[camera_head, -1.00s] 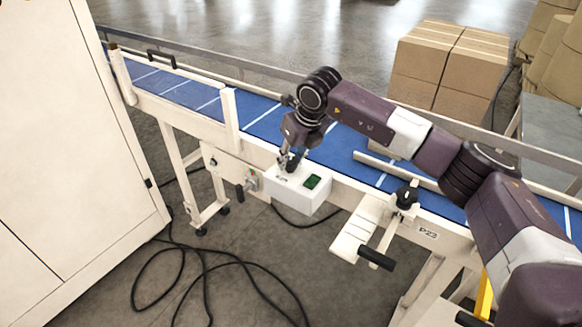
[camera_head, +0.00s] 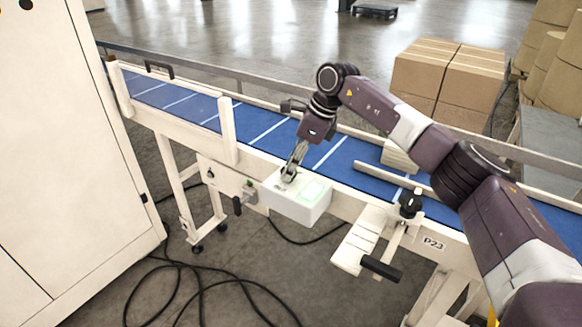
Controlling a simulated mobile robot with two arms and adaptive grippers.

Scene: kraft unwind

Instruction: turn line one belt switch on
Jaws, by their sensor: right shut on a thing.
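A white control box (camera_head: 297,208) is fixed to the near side of the conveyor, at its frame. My right gripper (camera_head: 288,178) points down at the left part of the box top. It is shut on the belt switch there, which its fingers mostly hide. The blue conveyor belt (camera_head: 268,134) with white cross stripes runs behind the box. My left gripper is not in view.
A white cabinet (camera_head: 70,150) stands at the left. A bracket with a black handle (camera_head: 381,267) juts out right of the box. Black cables (camera_head: 203,290) lie on the floor. Cardboard boxes (camera_head: 450,78) stand behind the belt.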

